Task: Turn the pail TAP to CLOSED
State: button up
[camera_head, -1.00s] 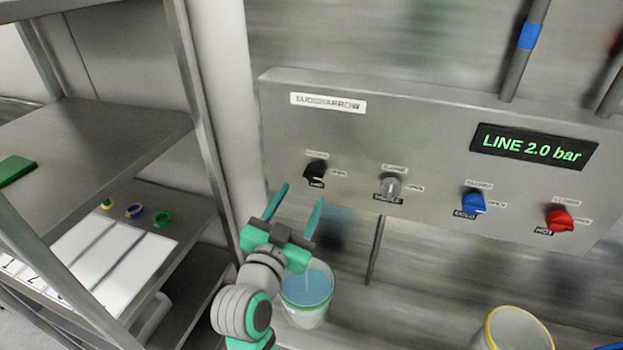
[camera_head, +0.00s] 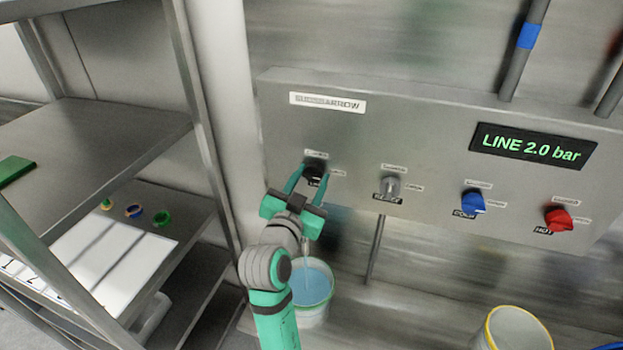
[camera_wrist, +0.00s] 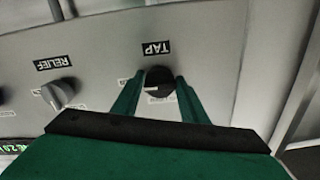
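The black TAP knob (camera_head: 315,171) is the leftmost knob on the grey panel. In the wrist view the knob (camera_wrist: 159,80) sits beside its TAP label (camera_wrist: 156,47). My gripper (camera_head: 313,172) is at the knob, with one green finger on each side of it. In the wrist view my gripper's fingertips (camera_wrist: 160,82) stand apart around the knob; whether they touch it is unclear. The small position labels are too blurred to read. Below, a pail (camera_head: 311,316) holds pale blue liquid, and a thin stream falls into it.
Right of the TAP are the grey RELIEF knob (camera_head: 390,187), a blue knob (camera_head: 473,202) and a red knob (camera_head: 558,219). A display (camera_head: 532,147) reads LINE 2.0 bar. A yellow-rimmed container (camera_head: 515,332) stands at lower right. A metal shelf (camera_head: 105,135) is at left.

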jog(key=c, duration=0.5)
jog(key=shift+n, duration=0.4)
jog(key=n, duration=0.3)
jog(key=shift+r+n, duration=0.1)
jog(key=shift+n, duration=0.2)
jog(key=n, duration=0.3)
jog(key=shift+d+n, duration=0.1)
jog(key=shift+n, duration=0.3)
jog(key=n, duration=0.6)
jog(key=shift+r, duration=0.1)
jog(key=shift+s+n, duration=0.1)
jog(key=shift+n, duration=1.8)
